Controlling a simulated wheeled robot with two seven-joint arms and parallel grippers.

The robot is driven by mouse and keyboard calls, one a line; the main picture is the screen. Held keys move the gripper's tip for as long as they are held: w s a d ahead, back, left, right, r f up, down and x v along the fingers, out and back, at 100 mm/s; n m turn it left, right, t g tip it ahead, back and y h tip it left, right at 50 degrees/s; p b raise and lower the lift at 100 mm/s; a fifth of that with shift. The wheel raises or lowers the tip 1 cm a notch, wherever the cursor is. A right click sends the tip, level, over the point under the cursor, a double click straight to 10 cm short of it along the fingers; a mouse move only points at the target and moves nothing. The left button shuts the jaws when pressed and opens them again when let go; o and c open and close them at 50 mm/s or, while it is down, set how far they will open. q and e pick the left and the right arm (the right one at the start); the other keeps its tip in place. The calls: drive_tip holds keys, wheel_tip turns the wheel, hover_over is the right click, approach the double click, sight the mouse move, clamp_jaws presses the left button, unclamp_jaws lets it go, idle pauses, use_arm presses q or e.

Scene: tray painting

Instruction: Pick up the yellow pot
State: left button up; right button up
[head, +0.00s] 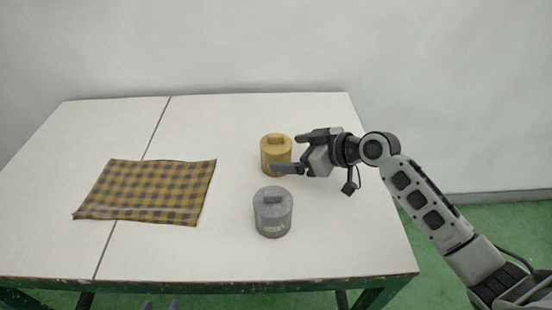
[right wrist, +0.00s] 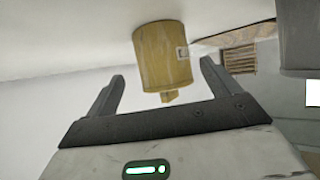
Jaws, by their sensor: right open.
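The yellow pot (head: 270,158), a lidded cylinder with a block-shaped knob, stands upright on the table right of the middle. My right gripper (head: 287,152) is open at its right side, with its fingers pointing toward the pot. In the right wrist view the yellow pot (right wrist: 162,58) appears upside down, framed between the open fingertips (right wrist: 162,70), with a gap on each side. I cannot tell how far it sits between the fingers. Two small dark tips, apparently my left gripper (head: 160,305), show at the bottom edge; the rest is cut off.
A grey lidded pot (head: 272,220) stands just in front of the yellow pot, close to my right gripper's lower finger. A yellow-and-grey checked cloth (head: 150,190) lies on the left of the white table (head: 235,125). The table's back and right side are clear.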

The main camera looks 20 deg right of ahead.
sight(266, 160)
drive_tip(key=x, duration=0.5)
drive_tip(key=shift+s+a+f, duration=0.15)
drive_tip(key=shift+a+f, duration=0.05)
drive_tip(key=shift+a, duration=0.05)
drive_tip(key=c, duration=1.3)
